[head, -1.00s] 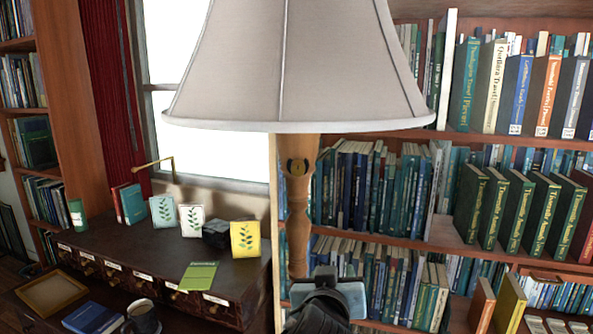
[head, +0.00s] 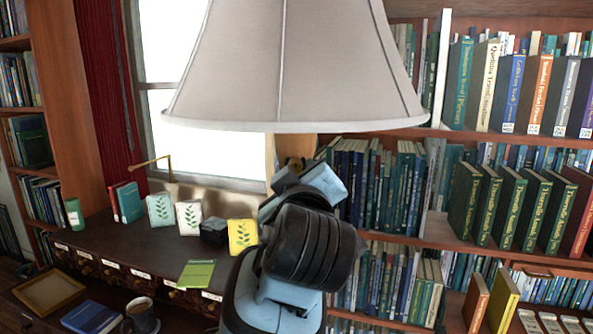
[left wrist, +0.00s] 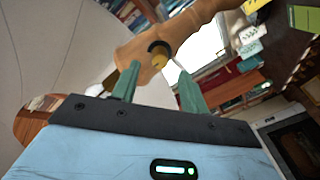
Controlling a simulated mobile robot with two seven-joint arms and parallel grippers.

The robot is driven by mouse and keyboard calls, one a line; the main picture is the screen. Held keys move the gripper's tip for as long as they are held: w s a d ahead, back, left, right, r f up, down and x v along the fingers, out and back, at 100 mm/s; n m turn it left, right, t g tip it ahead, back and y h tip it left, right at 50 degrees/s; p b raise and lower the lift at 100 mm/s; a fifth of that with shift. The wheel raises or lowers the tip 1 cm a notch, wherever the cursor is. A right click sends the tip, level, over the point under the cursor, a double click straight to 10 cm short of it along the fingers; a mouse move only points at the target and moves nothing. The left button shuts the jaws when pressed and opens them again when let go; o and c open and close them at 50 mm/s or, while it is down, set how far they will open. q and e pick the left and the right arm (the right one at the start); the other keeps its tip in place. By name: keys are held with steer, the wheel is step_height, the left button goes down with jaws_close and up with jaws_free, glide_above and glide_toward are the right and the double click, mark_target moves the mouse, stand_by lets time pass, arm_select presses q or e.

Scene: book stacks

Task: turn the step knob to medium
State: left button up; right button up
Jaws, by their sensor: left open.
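The step knob is a small brass knob (left wrist: 160,64) with a dark ring behind it, on the turned wooden lamp post (left wrist: 190,30) in the left wrist view. My left gripper (left wrist: 159,72) is open, with its two green fingers pointing at the post and the knob showing between their tips. I cannot tell whether they touch it. In the head view, my left arm and gripper hide most of the post and the fingertips under the lampshade (head: 300,70). The knob's setting cannot be read. My right gripper is not in view.
A dark cabinet with labelled drawers (head: 110,265) stands at left, with small books, a green can (head: 74,213) and a mug (head: 141,314). Bookshelves (head: 400,200) fill the right side behind the lamp. A window (head: 160,125) is behind the shade.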

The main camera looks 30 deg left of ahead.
mark_target(296, 170)
arm_select(q)
steer(key=shift+x, duration=2.55)
jaws_close()
